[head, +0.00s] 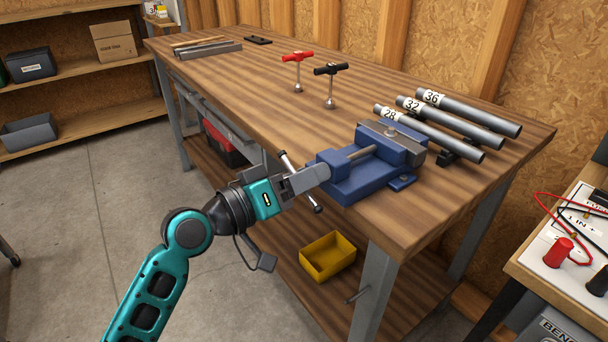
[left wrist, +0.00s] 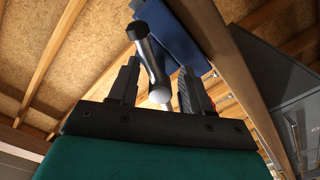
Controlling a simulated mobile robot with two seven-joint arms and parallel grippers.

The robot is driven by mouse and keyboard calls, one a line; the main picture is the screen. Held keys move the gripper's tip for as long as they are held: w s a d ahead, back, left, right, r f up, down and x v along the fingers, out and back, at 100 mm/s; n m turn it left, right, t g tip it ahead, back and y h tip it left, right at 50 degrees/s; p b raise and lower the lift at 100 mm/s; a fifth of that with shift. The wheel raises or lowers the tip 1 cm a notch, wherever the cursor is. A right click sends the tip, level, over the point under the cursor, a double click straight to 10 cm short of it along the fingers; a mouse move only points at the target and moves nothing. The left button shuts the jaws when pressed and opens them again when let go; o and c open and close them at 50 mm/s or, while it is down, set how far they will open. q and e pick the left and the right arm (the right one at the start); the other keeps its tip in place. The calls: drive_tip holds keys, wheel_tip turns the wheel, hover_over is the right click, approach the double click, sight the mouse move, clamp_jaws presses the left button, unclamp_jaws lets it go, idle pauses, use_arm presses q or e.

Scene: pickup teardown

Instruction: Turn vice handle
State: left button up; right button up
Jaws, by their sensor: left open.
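The blue vice (head: 350,185) is fixed at the near edge of the wooden workbench. Its handle (head: 286,161) is a grey bar with knobbed ends, crossing the screw on the bench's front side. The bar is slanted, upper end to the left, lower end to the right. My left gripper (head: 303,182) is at the handle and hides its middle. In the left wrist view the handle (left wrist: 152,62) lies between the two open fingers of my left gripper (left wrist: 158,70), and the blue vice body (left wrist: 185,30) is beyond it. Contact cannot be told. My right gripper is out of view.
On the workbench (head: 250,115) stand a red T-handle tool (head: 297,58) and a black one (head: 330,70). Numbered grey pipes (head: 470,120) lie right of the vice. A yellow bin (head: 328,258) sits on the lower shelf. A side table (head: 560,270) holds cables.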

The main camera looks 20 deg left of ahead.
use_arm(q)
drive_tip(key=shift+c, duration=0.3)
clamp_jaws()
idle(0.3)
